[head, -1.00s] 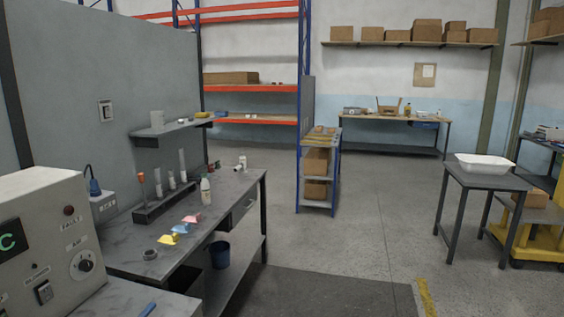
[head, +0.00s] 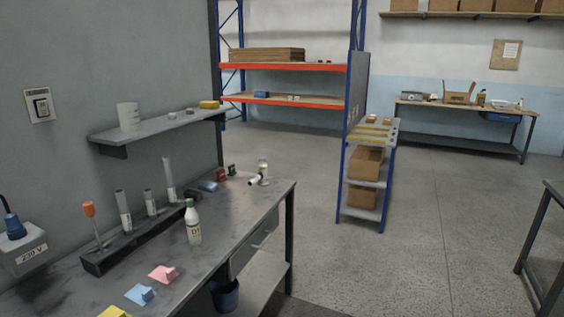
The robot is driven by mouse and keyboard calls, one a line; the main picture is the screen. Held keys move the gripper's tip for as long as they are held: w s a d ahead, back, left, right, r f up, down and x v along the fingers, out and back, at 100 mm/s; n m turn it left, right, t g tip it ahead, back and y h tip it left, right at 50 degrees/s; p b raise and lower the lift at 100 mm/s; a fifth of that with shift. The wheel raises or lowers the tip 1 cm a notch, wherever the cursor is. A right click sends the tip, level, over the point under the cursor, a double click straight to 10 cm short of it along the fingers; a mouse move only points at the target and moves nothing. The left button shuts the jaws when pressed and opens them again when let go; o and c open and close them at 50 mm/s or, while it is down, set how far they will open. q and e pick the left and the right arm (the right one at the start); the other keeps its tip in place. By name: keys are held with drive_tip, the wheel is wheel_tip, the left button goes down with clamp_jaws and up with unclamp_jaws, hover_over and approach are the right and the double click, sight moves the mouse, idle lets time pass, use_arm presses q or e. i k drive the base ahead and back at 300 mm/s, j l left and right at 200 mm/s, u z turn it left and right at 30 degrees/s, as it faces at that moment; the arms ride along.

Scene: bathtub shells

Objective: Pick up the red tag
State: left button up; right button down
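A pinkish-red folded piece (head: 163,273), which looks like the red tag, lies on the grey workbench (head: 245,216) near its front edge. A light blue piece (head: 140,293) of similar shape lies just in front and left of it. A yellow piece (head: 115,312) is cut off by the bottom edge of the picture. Neither of my grippers is in view.
A white bottle with a green cap (head: 194,224) stands behind the pink piece. A black rack (head: 120,256) holds tubes and an orange-handled tool. Small red and green items (head: 221,175) sit farther back. A blue bin (head: 225,294) is under the bench. Floor to the right is open.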

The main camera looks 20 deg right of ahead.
sight(221, 178)
drive_tip(key=i+l, duration=1.2)
drive_tip(key=l+z, duration=0.05)
drive_tip(key=l, duration=0.1)
